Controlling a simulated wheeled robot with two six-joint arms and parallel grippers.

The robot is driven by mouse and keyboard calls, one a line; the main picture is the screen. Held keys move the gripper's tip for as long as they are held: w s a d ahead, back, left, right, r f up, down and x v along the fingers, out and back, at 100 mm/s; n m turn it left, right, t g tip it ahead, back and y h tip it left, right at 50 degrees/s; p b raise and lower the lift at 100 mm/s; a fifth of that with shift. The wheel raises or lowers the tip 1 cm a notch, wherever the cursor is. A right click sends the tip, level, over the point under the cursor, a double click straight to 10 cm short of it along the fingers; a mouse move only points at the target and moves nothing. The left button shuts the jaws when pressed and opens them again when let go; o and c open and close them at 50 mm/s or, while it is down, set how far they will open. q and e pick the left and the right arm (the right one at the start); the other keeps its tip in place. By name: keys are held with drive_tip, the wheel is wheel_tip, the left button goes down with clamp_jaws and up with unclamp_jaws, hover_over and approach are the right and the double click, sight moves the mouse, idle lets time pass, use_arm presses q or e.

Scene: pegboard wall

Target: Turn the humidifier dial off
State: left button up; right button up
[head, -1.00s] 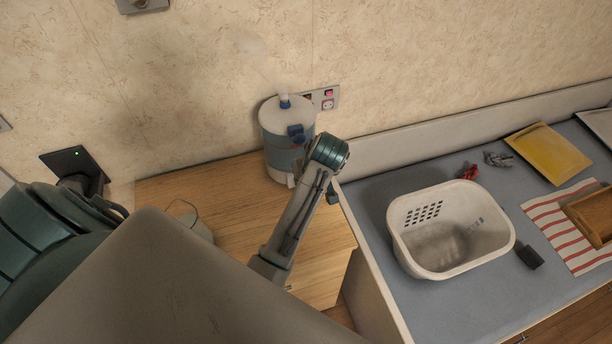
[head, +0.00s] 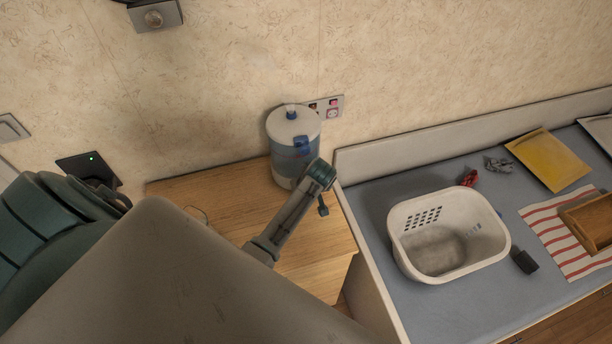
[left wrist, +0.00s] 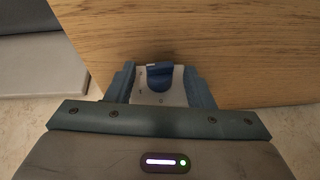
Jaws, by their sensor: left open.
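The humidifier (head: 283,150) stands upright on the wooden surface against the wall in the head view. It has a white lid with a blue cap, a bluish tank and a white base. Its blue dial (left wrist: 158,79) shows in the left wrist view on a white face, with a pale mark on its edge. My left gripper (left wrist: 159,68) is open, with one finger on each side of the dial and visible gaps between. My right gripper is not in view.
The wooden surface (head: 220,190) is mostly clear. A grey counter (head: 365,200) to the right holds a white basket (head: 405,245), a yellow folder (head: 548,160), a striped cloth (head: 545,215) and small items. A wall socket plate (head: 338,102) is behind the humidifier.

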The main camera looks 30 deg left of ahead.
use_arm(q)
drive_tip(key=c, duration=0.9)
drive_tip(key=shift+c, duration=0.2)
drive_tip(key=shift+s+a+f+n+t+h, duration=0.1)
drive_tip(key=shift+s+a+n+t+h, duration=0.05)
drive_tip(key=shift+t+h, duration=0.35)
drive_tip(key=shift+s+a+n+t+h, duration=0.15)
drive_tip(key=shift+t+h, duration=0.25)
drive_tip(key=shift+t, duration=0.2)
drive_tip(key=shift+s+f+n+t+h, duration=0.15)
drive_tip(key=shift+n+t+h, duration=0.25)
drive_tip(key=shift+t+h, duration=0.85)
drive_tip(key=shift+t, duration=0.25)
